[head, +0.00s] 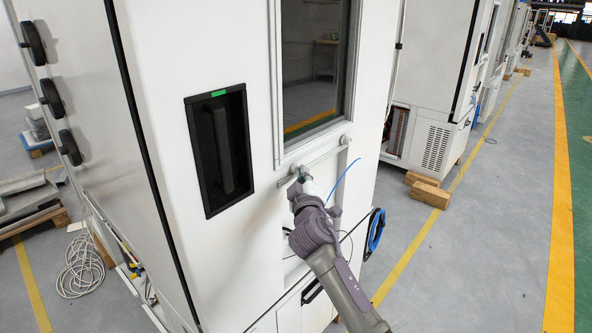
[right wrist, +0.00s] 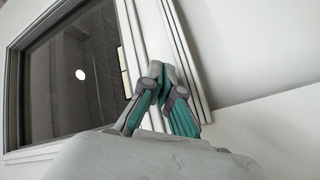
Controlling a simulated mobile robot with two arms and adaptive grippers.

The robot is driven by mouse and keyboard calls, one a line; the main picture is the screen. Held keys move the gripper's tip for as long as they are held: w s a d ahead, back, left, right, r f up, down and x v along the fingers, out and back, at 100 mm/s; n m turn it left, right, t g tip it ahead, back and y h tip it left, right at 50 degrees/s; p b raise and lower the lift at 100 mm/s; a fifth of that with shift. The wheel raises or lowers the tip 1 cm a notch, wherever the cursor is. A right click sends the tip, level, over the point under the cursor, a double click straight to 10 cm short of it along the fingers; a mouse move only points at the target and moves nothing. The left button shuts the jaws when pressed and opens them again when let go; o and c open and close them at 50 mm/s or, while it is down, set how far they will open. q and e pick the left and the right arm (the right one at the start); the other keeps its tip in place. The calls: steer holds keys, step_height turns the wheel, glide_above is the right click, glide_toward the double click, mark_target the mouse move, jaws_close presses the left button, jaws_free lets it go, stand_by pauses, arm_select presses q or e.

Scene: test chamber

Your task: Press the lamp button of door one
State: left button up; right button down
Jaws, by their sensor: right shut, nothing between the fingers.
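The white test chamber (head: 235,60) has a window (head: 315,70) in a pale frame on its front. A small round fitting (head: 345,140) shows at the lower right of this window; I cannot tell whether it is the lamp button. My right gripper (head: 303,175) is in front of the chamber, below the window. In the right wrist view its fingers (right wrist: 158,72) are shut and empty, with the tips in front of the window frame's edge (right wrist: 185,70). I cannot tell whether they touch it. My left gripper is out of view.
A dark recessed panel (head: 220,150) with a green label is left of the window. A blue hose (head: 375,232) hangs at the chamber's right side. Wooden blocks (head: 429,193) lie on the floor near another cabinet (head: 432,80). The aisle floor (head: 500,200) at right is clear.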

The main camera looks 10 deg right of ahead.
steer(key=s+d+p, duration=0.1)
steer(key=s+d, duration=0.1)
steer(key=s+d+p, duration=0.1)
steer(key=s+p, duration=0.1)
steer(key=shift+s+d, duration=0.3)
steer(key=shift+d, duration=0.1)
